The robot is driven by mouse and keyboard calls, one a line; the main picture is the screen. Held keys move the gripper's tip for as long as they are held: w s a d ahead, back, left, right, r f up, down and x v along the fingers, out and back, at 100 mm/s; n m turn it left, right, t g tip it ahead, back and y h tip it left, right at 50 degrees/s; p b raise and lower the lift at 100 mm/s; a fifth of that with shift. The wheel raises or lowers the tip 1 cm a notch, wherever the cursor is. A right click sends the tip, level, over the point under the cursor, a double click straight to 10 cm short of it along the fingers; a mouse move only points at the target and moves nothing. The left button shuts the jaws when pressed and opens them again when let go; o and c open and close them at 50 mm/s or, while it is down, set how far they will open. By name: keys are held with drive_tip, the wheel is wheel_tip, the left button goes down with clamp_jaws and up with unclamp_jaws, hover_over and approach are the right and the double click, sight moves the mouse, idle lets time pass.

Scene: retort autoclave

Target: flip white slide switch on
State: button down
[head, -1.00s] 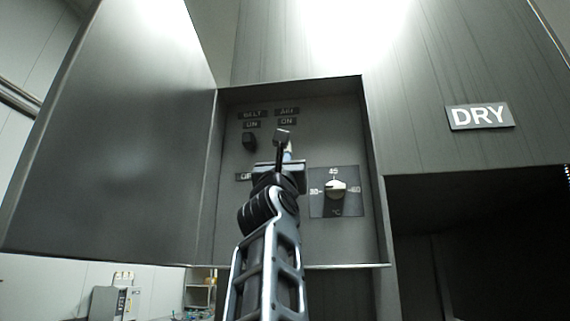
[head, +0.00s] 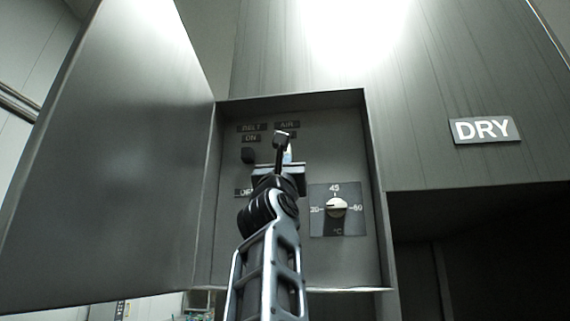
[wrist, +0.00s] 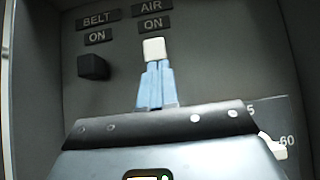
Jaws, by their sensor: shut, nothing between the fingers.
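The white slide switch (wrist: 154,49) sits under the AIR and ON labels in the wrist view, close below the ON label. My gripper (wrist: 154,66) is shut and empty, its blue fingers pointing up the panel. The fingertips meet the lower edge of the white switch in the picture; whether they touch it I cannot tell. In the head view my gripper (head: 288,153) is in front of the panel under the AIR label, and my arm hides most of the switch and the area below it.
A black switch (wrist: 92,66) sits left under the BELT label. A temperature dial (head: 336,207) is to the lower right. The panel is recessed in a box with raised side walls, and an open metal door (head: 110,160) stands at left. A DRY sign (head: 485,130) is at right.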

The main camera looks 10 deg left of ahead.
drive_tip(key=w+f+b+v, duration=0.2)
drive_tip(key=b+v, duration=0.1)
drive_tip(key=v, duration=1)
